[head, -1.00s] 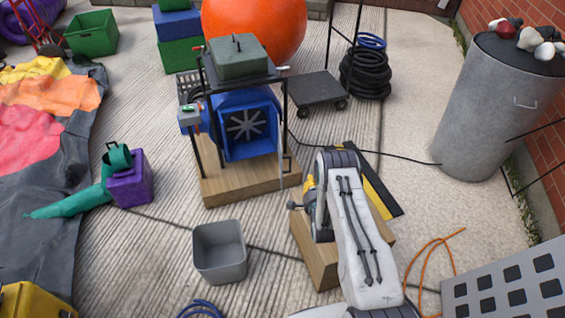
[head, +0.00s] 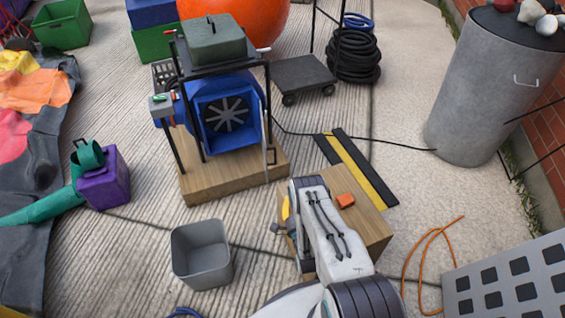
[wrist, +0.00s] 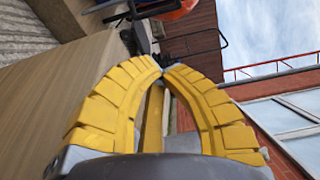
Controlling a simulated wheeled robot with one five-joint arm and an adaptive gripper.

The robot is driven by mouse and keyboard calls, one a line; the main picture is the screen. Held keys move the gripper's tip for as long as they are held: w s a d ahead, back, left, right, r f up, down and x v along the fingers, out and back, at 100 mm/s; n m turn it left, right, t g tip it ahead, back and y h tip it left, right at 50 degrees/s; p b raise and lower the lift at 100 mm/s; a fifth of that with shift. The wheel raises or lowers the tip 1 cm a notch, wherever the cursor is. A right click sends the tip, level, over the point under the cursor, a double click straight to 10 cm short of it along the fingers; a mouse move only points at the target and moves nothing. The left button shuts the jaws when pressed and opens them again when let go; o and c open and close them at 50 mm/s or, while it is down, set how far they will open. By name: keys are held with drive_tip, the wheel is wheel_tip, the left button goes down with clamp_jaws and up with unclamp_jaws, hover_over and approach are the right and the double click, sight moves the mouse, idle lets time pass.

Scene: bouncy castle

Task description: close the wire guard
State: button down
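The blue blower (head: 205,95) stands on a wooden base, its square front opening with a star-shaped fan facing me. A thin upright grey edge (head: 268,140) at the right of the opening looks like the wire guard seen edge-on, swung out from the opening; its mesh cannot be made out. My gripper (wrist: 163,72) shows in the wrist view with its yellow fingers curved together, tips touching and nothing visible held. In the head view my arm mostly hides it; a bit of yellow shows beside the wooden box, in front and right of the blower, apart from the guard.
The wooden box (head: 365,235) with a small orange block (head: 345,201) is beside my arm. A grey bin (head: 201,270) stands left of it. A black-yellow strip (head: 352,162), a black cable and a wheeled platform (head: 303,75) lie behind. A purple box (head: 105,182) is left.

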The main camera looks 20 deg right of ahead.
drive_tip(key=shift+f+b+x, duration=0.2)
drive_tip(key=shift+b+x, duration=0.7)
drive_tip(key=shift+b, duration=1.1)
drive_tip(key=b+x, duration=0.9)
drive_tip(key=x, duration=0.8)
drive_tip(key=shift+r+b, duration=0.25)
drive_tip(key=shift+b, duration=0.05)
